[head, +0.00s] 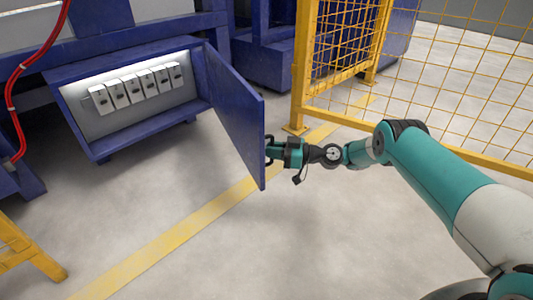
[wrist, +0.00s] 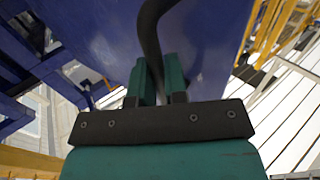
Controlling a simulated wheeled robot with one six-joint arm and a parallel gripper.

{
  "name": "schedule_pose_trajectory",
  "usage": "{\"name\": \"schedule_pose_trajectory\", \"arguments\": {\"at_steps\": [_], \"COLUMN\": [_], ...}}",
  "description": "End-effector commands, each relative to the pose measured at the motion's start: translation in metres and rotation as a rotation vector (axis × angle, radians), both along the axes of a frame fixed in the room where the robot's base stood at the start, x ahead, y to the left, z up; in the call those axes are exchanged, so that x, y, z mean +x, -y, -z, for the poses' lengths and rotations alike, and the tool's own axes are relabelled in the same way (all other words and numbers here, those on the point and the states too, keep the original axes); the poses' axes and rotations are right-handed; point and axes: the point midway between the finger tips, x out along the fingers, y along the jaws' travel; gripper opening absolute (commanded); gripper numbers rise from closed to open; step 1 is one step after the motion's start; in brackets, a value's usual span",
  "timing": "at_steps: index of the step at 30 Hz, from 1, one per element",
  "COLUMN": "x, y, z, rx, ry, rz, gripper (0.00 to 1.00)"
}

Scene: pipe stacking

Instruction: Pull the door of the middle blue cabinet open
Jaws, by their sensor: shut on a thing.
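The middle blue cabinet (head: 122,148) stands with its door (head: 236,110) swung wide open, hinged on the right side. Inside, a row of several white switch boxes (head: 138,86) shows on a lit light panel. My gripper (head: 271,150) is at the outer face of the door, near its free edge. In the wrist view, the green fingers of my gripper (wrist: 161,82) are shut on a dark curved handle (wrist: 150,30), with the blue door panel (wrist: 205,45) behind it. The lower part of the handle is partly hidden between the fingers.
A yellow mesh fence (head: 345,50) stands right of the door, behind my arm. A red hose (head: 35,58) hangs at the left. A yellow frame (head: 28,250) stands at lower left. The grey floor with a yellow line (head: 165,240) is clear before the cabinet.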

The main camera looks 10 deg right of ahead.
Motion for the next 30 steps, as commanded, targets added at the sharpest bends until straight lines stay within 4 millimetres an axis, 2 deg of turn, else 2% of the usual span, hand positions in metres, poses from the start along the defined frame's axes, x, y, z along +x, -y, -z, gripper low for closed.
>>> {"name": "schedule_pose_trajectory", "arguments": {"at_steps": [18, 19, 21, 22, 30], "x": [0.0048, 0.0048, 0.0046, 0.0044, 0.0040], "y": [0.0048, 0.0048, 0.0050, 0.0051, 0.0057], "z": [0.0016, 0.0016, 0.0014, 0.0013, 0.0008], "rx": [-0.008, -0.008, -0.007, -0.007, -0.006], "ry": [-0.002, -0.002, -0.001, -0.001, -0.002], "rz": [-0.015, -0.014, -0.015, -0.015, -0.017], "gripper": [0.00, 0.18, 0.34, 0.37, 0.37]}}
